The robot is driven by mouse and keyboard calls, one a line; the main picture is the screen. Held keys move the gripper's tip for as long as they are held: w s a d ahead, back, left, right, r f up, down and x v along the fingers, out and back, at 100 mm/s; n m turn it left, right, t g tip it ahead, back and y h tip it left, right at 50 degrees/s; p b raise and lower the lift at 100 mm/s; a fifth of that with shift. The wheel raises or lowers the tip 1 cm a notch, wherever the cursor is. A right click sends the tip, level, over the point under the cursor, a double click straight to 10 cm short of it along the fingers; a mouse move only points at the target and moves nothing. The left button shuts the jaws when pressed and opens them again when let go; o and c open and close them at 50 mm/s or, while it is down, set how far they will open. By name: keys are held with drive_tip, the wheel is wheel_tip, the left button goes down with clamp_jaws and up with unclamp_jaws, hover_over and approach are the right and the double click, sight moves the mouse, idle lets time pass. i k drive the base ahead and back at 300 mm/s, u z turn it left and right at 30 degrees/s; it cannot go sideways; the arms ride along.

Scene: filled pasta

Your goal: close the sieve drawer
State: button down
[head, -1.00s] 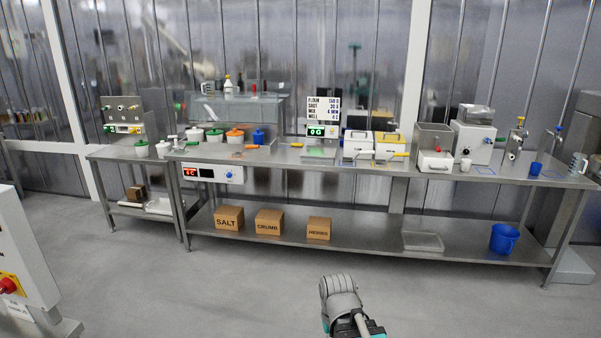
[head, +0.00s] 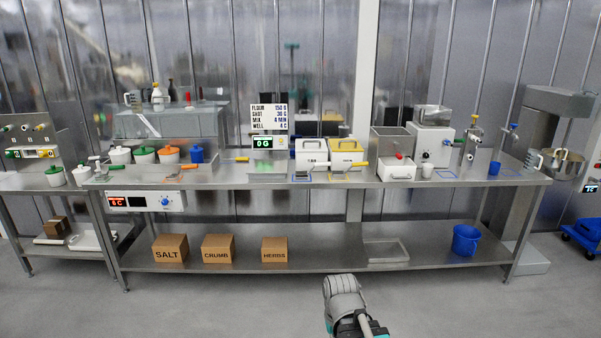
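A steel box (head: 391,142) stands on the right half of the long bench. A white drawer-like front (head: 397,170) with a red knob sits low on it and juts out toward me, so it looks partly open. I take this for the sieve drawer, but no label on it is readable. Part of my arm, a grey rounded link with teal caps, shows at the bottom centre, in front of the bench and far from the drawer. My gripper's fingers cannot be made out.
The steel bench (head: 300,181) spans the view. A white machine (head: 431,144) and a small white cup (head: 427,170) stand right of the box; a yellow-fronted bin (head: 346,156) stands left. A blue bucket (head: 466,240) is on the lower shelf. The floor before the bench is clear.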

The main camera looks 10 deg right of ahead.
sight(389, 168)
drive_tip(key=z, duration=0.2)
drive_tip(key=i, duration=0.75)
drive_tip(key=z, duration=0.65)
drive_tip(key=i, duration=1.05)
drive_tip(key=z, duration=0.4)
drive_tip(key=k, duration=0.9)
drive_tip(key=z, duration=0.15)
drive_tip(key=i, duration=0.5)
